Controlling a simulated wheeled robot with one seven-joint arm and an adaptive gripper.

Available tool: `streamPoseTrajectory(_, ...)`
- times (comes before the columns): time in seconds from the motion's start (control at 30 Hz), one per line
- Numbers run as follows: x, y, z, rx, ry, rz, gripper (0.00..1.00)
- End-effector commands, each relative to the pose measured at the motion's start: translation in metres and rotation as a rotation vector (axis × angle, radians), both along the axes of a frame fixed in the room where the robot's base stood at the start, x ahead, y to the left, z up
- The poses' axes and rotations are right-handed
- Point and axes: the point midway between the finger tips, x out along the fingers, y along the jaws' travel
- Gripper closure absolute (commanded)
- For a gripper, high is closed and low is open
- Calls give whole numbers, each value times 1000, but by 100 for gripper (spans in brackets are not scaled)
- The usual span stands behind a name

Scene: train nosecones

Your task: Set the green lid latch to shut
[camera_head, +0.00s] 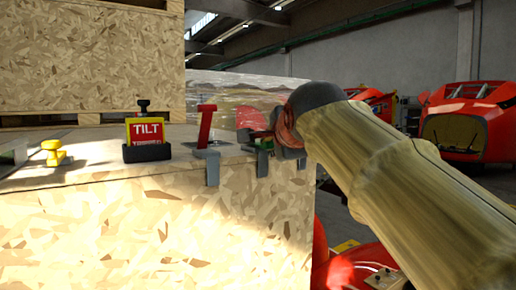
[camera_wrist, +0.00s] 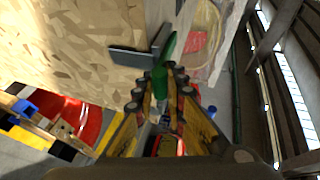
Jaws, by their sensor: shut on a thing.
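The green lid latch (camera_wrist: 163,52) stands out from a grey bracket (camera_wrist: 130,57) in the wrist view. My gripper (camera_wrist: 161,84) has its two ridged fingers closed around the lower part of the latch. In the head view only a small green part of the latch (camera_head: 265,144) shows at the right front edge of the crate top. My gripper (camera_head: 272,137) is beside it there, and my arm hides much of this spot. I cannot tell the latch's set position.
The wooden crate top (camera_head: 95,172) also carries a red lever (camera_head: 206,126), a TILT indicator (camera_head: 146,137) in a black holder and a yellow knob (camera_head: 55,152), all left of my gripper. Red nosecones (camera_head: 470,115) stand behind at the right.

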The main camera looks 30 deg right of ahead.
Motion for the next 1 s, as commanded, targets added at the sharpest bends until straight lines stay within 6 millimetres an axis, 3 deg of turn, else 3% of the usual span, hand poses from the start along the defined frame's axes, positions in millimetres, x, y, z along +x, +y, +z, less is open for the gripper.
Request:
streamPoseTrajectory(0.3, 1, 0, -4, 4, 9, 0, 100)
streamPoseTrajectory(0.33, 1, 0, -5, 4, 9, 0, 87)
streamPoseTrajectory(0.63, 1, 0, -3, 2, 7, -1, 70)
streamPoseTrajectory(1.0, -3, 1, -1, 1, 4, 0, 69)
